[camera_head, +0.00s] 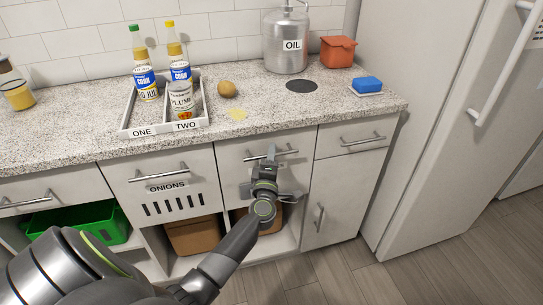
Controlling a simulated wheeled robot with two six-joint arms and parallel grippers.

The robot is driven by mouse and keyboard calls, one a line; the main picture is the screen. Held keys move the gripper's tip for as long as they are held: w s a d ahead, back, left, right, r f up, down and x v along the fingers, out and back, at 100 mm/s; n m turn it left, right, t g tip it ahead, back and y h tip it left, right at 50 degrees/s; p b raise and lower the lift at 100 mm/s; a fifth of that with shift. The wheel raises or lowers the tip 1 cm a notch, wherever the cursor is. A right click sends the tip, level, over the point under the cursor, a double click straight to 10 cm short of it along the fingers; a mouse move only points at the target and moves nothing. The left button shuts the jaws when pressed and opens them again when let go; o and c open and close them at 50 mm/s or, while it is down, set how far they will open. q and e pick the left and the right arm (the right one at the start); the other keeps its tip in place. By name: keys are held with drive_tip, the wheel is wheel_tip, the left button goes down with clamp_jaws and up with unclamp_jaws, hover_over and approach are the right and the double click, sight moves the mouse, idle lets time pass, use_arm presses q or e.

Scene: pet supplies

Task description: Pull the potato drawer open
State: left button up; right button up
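A white drawer front (233,158) with a metal bar handle (285,153) sits right of the drawer labelled "ONIONS" (167,186). No potato label can be read on it; my gripper and wrist cover much of its face. The drawer looks closed, flush with the cabinet. My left gripper (270,156) is in front of this drawer, with its fingertips at or very near the middle of the handle. I cannot tell whether the fingers are closed around the bar. My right gripper is not in view.
A brown potato (227,89), a bottle tray labelled "ONE" and "TWO" (162,128), an oil can (286,45) and a blue sponge (367,83) stand on the counter. Below are a green bin (110,230) and brown bin (192,238). A fridge (430,120) stands at right.

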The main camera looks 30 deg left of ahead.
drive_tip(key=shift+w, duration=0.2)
use_arm(q)
clamp_jaws()
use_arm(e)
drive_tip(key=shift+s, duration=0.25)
